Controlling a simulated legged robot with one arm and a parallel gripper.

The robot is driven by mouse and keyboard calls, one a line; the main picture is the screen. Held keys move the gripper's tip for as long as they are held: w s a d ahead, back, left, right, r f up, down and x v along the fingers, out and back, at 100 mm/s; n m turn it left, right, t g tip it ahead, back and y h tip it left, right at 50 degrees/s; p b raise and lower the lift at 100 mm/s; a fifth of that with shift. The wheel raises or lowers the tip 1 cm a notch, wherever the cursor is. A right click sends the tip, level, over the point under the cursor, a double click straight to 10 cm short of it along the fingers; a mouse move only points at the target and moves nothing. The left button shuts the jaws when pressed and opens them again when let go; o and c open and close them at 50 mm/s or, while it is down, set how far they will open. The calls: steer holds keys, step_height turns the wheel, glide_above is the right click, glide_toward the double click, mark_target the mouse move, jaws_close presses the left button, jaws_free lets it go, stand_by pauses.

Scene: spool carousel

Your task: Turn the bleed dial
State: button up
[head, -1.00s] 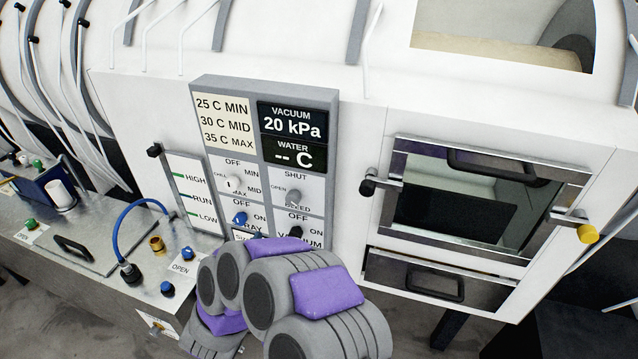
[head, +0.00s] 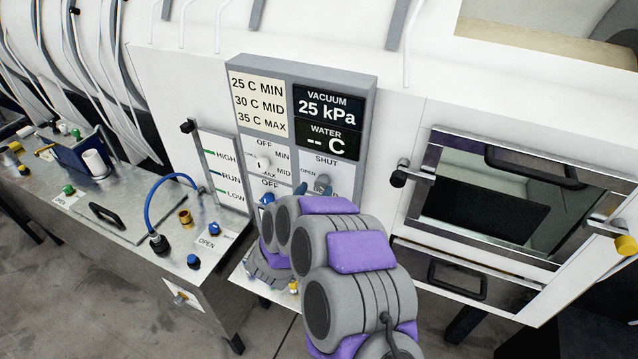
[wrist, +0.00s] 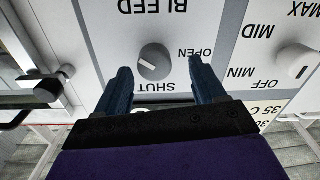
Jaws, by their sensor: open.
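The bleed dial is a round grey knob (wrist: 154,62) with a white mark, on the control panel (head: 369,75). In the upside-down wrist view it lies among the labels BLEED, OPEN and SHUT. In the head view the dial (head: 323,183) shows just beyond my arm, its lower labels mostly covered. My gripper (wrist: 160,68) is open, with one dark blue finger on each side of the dial in the wrist view. I cannot tell whether the fingers touch it or how deep they reach. The vacuum display (head: 327,109) reads 25 kPa.
A white temperature knob (head: 263,163) sits left of the dial; it also shows in the wrist view (wrist: 296,60). A hatch with a dark handle (head: 398,178) is to the right. A metal bench (head: 130,190) with a blue hose (head: 160,184) stands at left.

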mark_target(320, 186)
steer(key=x, duration=0.2)
steer(key=shift+w+d, duration=0.2)
steer(key=shift+d, duration=0.05)
steer(key=shift+w+d+r, duration=0.1)
steer(key=shift+w+d, duration=0.35)
steer(key=shift+w, duration=0.05)
steer(key=shift+a, duration=0.15)
steer(key=shift+c, duration=0.4)
steer(key=shift+a, duration=0.15)
steer(key=c, duration=1)
steer(key=shift+m+b, duration=0.6)
steer(key=shift+b, duration=0.25)
steer(key=shift+m, duration=0.4)
